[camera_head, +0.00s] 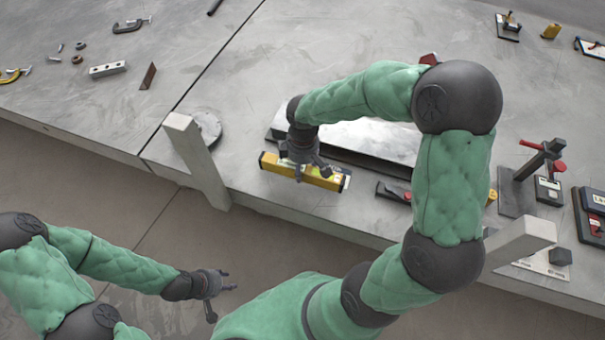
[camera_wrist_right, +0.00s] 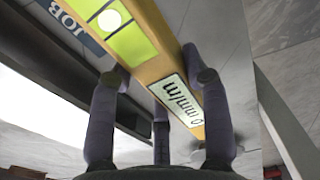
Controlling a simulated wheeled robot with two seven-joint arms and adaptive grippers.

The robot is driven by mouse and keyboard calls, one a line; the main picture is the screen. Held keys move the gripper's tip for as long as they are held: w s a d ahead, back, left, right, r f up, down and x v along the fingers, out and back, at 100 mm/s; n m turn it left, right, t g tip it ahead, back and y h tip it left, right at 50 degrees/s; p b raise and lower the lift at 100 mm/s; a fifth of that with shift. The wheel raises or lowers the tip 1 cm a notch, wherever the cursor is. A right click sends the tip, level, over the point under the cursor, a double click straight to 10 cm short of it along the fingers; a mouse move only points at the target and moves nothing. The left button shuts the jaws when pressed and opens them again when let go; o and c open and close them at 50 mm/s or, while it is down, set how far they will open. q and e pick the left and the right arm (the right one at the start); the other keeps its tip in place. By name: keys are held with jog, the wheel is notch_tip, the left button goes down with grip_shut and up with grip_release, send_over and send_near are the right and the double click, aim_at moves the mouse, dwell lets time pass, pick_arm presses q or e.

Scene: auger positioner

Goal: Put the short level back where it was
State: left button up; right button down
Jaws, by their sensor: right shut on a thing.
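The short level (camera_head: 328,179) is yellow with a bright label, near the front edge of the grey table, in front of a long metal beam. My right gripper (camera_head: 299,172) is over it and shut on it. In the right wrist view the level (camera_wrist_right: 150,55) runs between the fingers of the gripper (camera_wrist_right: 160,85), with a green vial window and a white "mm/m" label. Whether the level touches the table cannot be told. My left gripper (camera_head: 222,283) is apart from the table at the lower left, with its fingers spread and nothing between them.
The metal beam (camera_head: 375,140) lies right behind the level. An upright grey post (camera_head: 197,160) stands to its left at the table edge, and another post (camera_head: 520,240) at the right. A dark tool (camera_head: 392,193) lies just right of the level.

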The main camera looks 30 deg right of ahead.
aim_at(303, 173)
jog(key=shift+f+b, duration=0.45)
jog(key=shift+f, duration=1.05)
jog(key=shift+f, duration=0.2)
jog(key=c, duration=0.6)
grip_release()
jog(key=shift+r, duration=0.15)
notch_tip(303, 173, up, 12)
jog(key=p, duration=0.4)
jog(key=shift+s, duration=0.1)
